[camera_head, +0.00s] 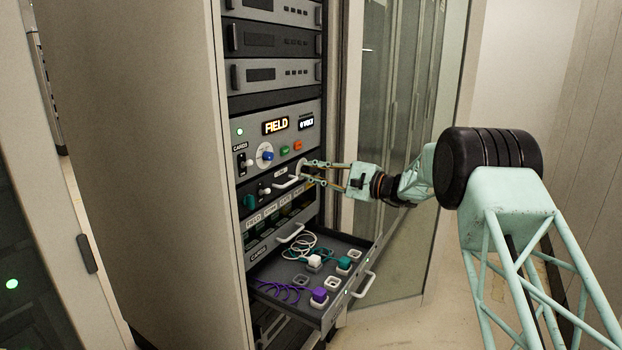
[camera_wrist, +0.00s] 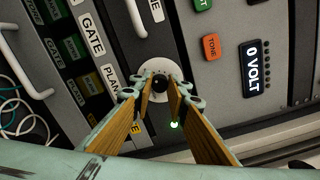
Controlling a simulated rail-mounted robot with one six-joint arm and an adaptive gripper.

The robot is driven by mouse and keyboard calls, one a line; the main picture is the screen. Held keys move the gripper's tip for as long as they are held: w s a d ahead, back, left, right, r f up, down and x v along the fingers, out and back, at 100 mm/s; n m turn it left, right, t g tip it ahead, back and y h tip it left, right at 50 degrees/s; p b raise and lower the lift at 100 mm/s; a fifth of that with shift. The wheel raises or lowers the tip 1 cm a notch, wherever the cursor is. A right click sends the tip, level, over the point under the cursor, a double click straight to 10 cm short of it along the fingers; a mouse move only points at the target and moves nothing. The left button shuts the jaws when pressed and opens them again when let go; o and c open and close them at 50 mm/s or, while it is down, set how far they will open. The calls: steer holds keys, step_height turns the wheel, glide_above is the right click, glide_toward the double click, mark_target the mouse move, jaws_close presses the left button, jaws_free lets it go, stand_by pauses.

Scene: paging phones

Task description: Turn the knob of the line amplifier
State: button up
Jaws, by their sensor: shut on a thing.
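In the wrist view a small dark knob (camera_wrist: 159,83) sits on a round white dial plate (camera_wrist: 161,68) on a grey panel. The plate also shows in the head view (camera_head: 301,166), at the right end of a narrow rack unit, where the knob is hidden by the fingers. My gripper (camera_wrist: 160,88) has its fingertips on both sides of the knob and is shut on it. In the head view my gripper (camera_head: 311,174) reaches in from the right, roughly level. The knob's pointer mark cannot be made out.
An open drawer (camera_head: 338,307) with purple, teal and white plugs juts out below my gripper. A white handle (camera_head: 288,183) is close left of the fingers. Above are a blue knob (camera_head: 267,156), an orange button (camera_head: 298,145) and a lit FIELD display (camera_head: 275,126). A glass door stands open at right.

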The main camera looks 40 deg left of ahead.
steer(key=shift+f+n+b, duration=0.15)
steer(key=shift+n+b, duration=0.75)
steer(key=shift+n, duration=1.6)
steer(key=o, duration=0.9)
steer(key=shift+d, duration=0.1)
steer(key=shift+w+d, duration=0.35)
steer(key=shift+d, duration=1.6)
steer(key=shift+w+d, duration=0.3)
steer(key=shift+d, duration=1.65)
steer(key=shift+w+d, duration=0.35)
steer(key=shift+d, duration=1.6)
